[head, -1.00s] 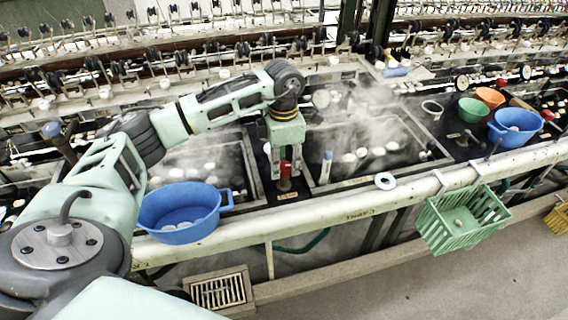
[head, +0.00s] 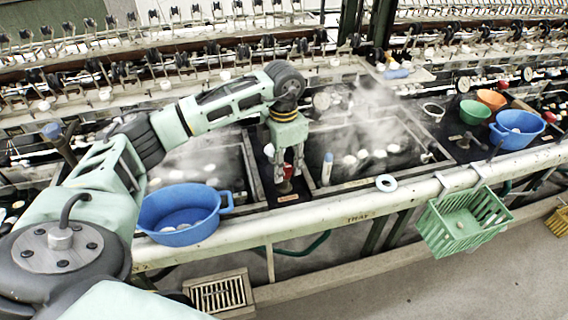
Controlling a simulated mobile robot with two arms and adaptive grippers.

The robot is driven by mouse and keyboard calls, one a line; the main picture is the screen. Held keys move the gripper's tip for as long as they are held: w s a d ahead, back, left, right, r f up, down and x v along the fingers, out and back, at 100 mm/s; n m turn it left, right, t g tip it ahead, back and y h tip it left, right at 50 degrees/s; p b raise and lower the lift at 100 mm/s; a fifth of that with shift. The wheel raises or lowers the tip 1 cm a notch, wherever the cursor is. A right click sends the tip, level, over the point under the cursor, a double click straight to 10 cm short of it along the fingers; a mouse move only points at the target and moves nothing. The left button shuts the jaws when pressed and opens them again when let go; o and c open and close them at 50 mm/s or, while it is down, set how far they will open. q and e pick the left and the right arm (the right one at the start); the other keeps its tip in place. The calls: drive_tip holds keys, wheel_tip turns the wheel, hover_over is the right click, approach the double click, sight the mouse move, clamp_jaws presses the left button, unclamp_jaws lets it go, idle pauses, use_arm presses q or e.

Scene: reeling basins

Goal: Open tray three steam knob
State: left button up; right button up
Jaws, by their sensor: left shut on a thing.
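The steam knob (head: 288,171) is red and stands on a dark panel strip between two steaming basins, above a small tan label plate. My left gripper (head: 287,174) points down over it, shut on the knob, with fingers on both sides. The fingers hide part of the knob. The rail in front carries lettering that reads like "TRAY" with an unclear number. My right gripper is not in view.
The right basin (head: 340,185) holds several white cocoons under steam, with a blue-capped bottle (head: 327,170) beside the knob. A blue bowl (head: 183,232) stands at the front left.

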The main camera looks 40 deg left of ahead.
use_arm(q)
drive_tip(key=o, duration=1)
drive_tip(key=shift+w+a+r, duration=0.25)
drive_tip(key=shift+a+r, duration=0.05)
drive_tip(key=shift+a, duration=0.05)
drive_tip(key=shift+c, duration=0.2)
drive_tip(key=shift+o, duration=0.3)
drive_tip(key=shift+s+f, duration=0.1)
drive_tip(key=shift+d, duration=0.15)
drive_tip(key=shift+r, duration=0.4)
wheel_tip(320, 180, up, 11)
drive_tip(key=shift+r, duration=0.1)
